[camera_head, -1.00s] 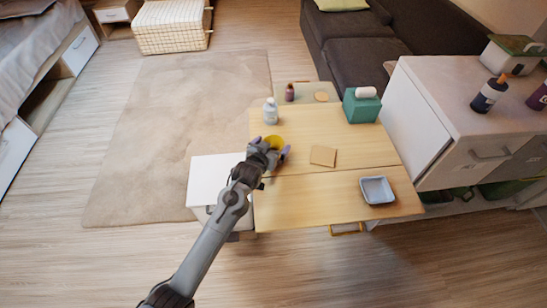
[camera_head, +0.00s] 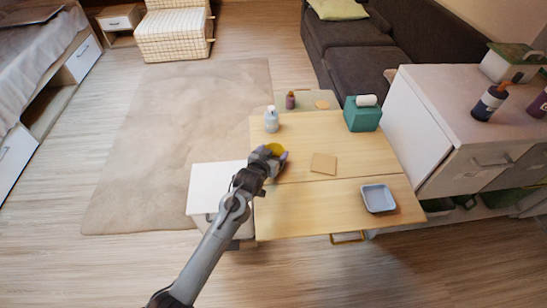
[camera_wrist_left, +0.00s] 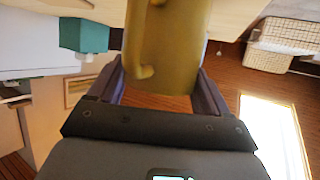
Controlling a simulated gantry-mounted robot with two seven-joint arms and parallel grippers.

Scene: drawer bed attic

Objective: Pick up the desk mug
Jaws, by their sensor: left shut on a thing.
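The desk mug (camera_head: 276,149) is yellow and sits between the fingers of my left gripper (camera_head: 272,158) over the left part of the wooden table (camera_head: 300,210). In the left wrist view the mug (camera_wrist_left: 170,45) fills the space between the two fingers (camera_wrist_left: 160,85), and its handle shows on its left side. The gripper is shut on the mug. My arm hides much of the mug in the head view, and I cannot tell there whether it touches the table. My right gripper is not in view.
A white bottle (camera_head: 271,120) stands just behind the mug. A flat tan square (camera_head: 324,164), a blue-grey tray (camera_head: 378,198) and a teal tissue box (camera_head: 362,114) are on the table to the right. A white cabinet (camera_head: 215,186) adjoins the table's left side.

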